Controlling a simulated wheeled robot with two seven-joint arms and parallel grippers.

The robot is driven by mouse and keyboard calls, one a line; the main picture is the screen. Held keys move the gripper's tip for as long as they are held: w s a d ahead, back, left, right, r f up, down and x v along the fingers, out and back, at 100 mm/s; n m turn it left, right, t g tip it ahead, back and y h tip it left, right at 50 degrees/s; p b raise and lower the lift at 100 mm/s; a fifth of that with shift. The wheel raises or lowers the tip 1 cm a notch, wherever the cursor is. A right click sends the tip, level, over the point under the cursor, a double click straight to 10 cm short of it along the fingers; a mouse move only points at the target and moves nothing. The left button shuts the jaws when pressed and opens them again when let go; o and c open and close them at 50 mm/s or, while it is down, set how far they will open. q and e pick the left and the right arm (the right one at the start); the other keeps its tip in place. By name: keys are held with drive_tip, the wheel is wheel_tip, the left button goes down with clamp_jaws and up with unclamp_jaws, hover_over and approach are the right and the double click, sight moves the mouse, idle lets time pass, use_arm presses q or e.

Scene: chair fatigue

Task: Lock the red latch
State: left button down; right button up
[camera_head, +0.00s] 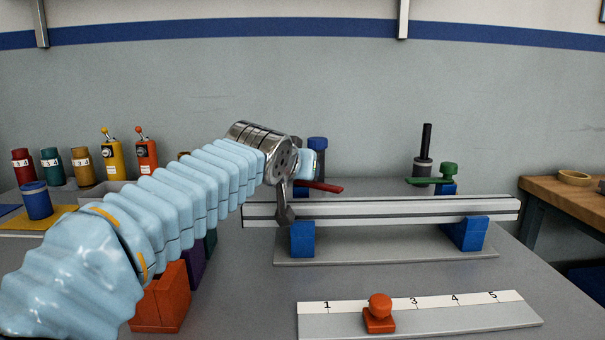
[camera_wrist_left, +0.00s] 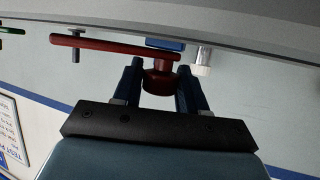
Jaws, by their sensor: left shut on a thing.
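The red latch (camera_head: 326,187) shows in the head view as a short red lever sticking out to the right from behind my left wrist, above the left end of the silver rail. In the left wrist view the red latch (camera_wrist_left: 105,42) has a long arm reaching left from a round hub. My left gripper (camera_wrist_left: 160,72) has its two dark fingers on either side of that hub, shut on it. In the head view the fingers are hidden by my arm and wrist. My right gripper is in neither view.
The silver rail (camera_head: 390,209) rests on blue blocks (camera_head: 466,233). A green latch (camera_head: 430,181) lies at its right end near a black post (camera_head: 426,140). A numbered scale (camera_head: 470,316) with an orange slider (camera_head: 379,316) is in front.

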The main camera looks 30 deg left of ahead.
use_arm(q)
drive_tip(key=shift+m+h, duration=1.1)
drive_tip(key=shift+h, duration=0.2)
drive_tip(key=c, duration=0.7)
unclamp_jaws()
drive_tip(key=shift+s, duration=0.15)
drive_tip(key=v, duration=1.3)
drive_tip(key=shift+s+b, duration=0.3)
drive_tip(key=shift+s, duration=0.1)
drive_tip(key=shift+a, duration=0.1)
